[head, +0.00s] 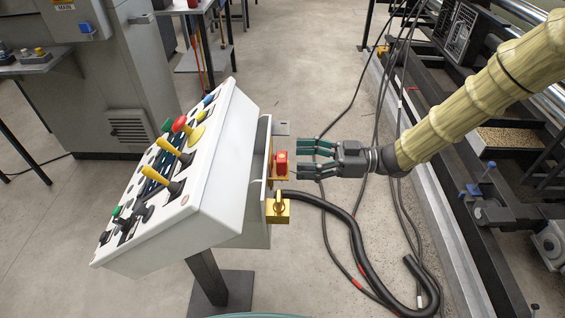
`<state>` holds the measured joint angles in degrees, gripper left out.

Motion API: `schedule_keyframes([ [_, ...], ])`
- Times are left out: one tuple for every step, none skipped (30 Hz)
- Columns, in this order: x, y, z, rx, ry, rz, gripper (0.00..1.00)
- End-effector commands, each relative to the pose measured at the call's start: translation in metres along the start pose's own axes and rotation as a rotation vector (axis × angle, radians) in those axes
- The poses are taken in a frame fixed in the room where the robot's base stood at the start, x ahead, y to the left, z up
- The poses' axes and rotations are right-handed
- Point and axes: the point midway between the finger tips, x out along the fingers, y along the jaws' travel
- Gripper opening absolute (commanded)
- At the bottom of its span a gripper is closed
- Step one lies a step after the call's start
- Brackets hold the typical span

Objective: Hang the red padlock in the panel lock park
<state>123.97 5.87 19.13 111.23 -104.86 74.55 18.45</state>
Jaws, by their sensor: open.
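The red padlock (281,160) is at the right side of the white control panel, just above a small yellow-brown ledge or bracket (284,180). I cannot tell whether its shackle is hooked on anything. My gripper (299,161) comes in from the right with its dark green and black fingers pointing left at the red padlock. It is open, and the fingertips are close to the padlock's right side. I cannot tell if they touch it. A larger yellow padlock (278,209) is at the panel's side, below and nearer.
The control panel (225,170) has buttons and yellow-handled levers on its sloping face and stands on a dark post (207,277). A thick black hose (352,232) and thin cables lie on the floor. Machinery (500,215) lines the right. A grey cabinet (110,85) stands back left.

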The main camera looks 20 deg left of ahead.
Motion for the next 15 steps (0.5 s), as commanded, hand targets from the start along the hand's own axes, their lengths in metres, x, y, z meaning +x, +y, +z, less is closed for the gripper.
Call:
schedule_keyframes([
  [0.004,0.000,0.000,0.001,0.001,-0.001,0.62],
  [0.006,0.000,0.000,0.001,0.000,-0.001,0.62],
  [0.007,0.000,0.000,0.000,0.000,0.000,0.62],
  [0.009,0.000,0.000,0.000,0.000,0.000,0.62],
  [0.010,0.000,0.000,0.001,0.000,0.000,0.62],
  [0.012,-0.001,0.000,0.001,0.000,0.000,0.62],
  [0.015,-0.001,0.000,0.001,0.000,0.000,0.62],
  [0.018,-0.001,0.000,0.001,0.000,0.000,0.62],
  [0.022,-0.002,-0.001,0.001,0.001,0.000,0.62],
  [0.026,-0.002,-0.001,0.000,0.001,-0.001,0.62],
  [0.030,-0.002,-0.001,0.000,0.001,-0.001,0.62],
  [0.036,-0.003,-0.001,0.001,0.000,-0.001,0.62],
  [0.040,-0.004,-0.001,0.002,0.000,-0.001,0.62],
  [0.044,-0.003,0.000,0.001,0.001,-0.002,0.62],
  [0.049,-0.003,0.000,0.001,0.000,-0.001,0.62],
])
